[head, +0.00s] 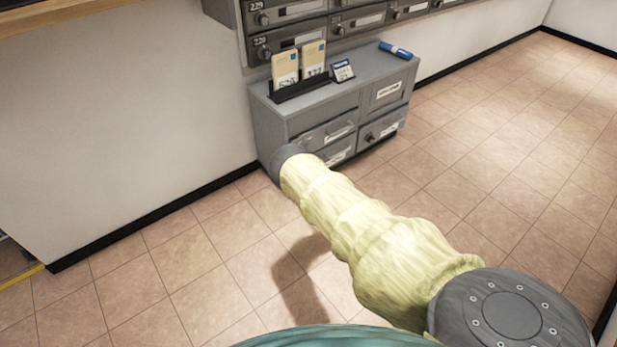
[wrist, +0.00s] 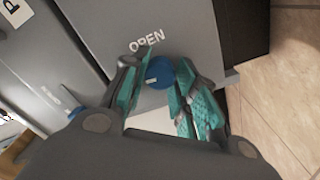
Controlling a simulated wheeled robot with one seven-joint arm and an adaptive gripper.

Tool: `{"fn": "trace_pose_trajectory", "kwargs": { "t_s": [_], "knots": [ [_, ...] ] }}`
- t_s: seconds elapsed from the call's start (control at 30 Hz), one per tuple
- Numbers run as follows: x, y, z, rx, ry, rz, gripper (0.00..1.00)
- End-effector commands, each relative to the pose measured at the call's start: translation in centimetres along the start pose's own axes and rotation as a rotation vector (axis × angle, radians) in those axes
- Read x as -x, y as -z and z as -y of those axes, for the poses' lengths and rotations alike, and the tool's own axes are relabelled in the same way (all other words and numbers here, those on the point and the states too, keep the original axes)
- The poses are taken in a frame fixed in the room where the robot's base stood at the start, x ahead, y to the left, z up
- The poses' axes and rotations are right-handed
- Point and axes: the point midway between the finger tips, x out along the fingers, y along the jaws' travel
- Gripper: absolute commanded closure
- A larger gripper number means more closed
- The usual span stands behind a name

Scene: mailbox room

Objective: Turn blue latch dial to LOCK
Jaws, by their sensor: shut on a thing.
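The blue latch dial (wrist: 160,72) shows in the wrist view on a grey cabinet face, just below the white word OPEN (wrist: 147,42). My gripper (wrist: 158,82) has its teal-padded fingers on either side of the dial and is shut on it. The dial's pointer direction and any LOCK label cannot be made out. In the head view my arm reaches toward the grey cabinet (head: 268,122); my gripper and the dial are hidden behind the arm there.
On the cabinet top stand a black holder (head: 300,90) with two cards, a small dark sign (head: 343,71) and a blue marker-like object (head: 395,50). Mailboxes (head: 290,38) hang above. The white wall is at left; tiled floor (head: 490,150) is clear at right.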

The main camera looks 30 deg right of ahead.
Motion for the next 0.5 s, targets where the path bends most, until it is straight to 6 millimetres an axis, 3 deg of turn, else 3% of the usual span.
{"fn": "trace_pose_trajectory", "kwargs": {
  "t_s": [0.5],
  "knots": [
    [0.04,-0.04,0.10,0.122,0.001,0.001,0.95]
  ]
}}
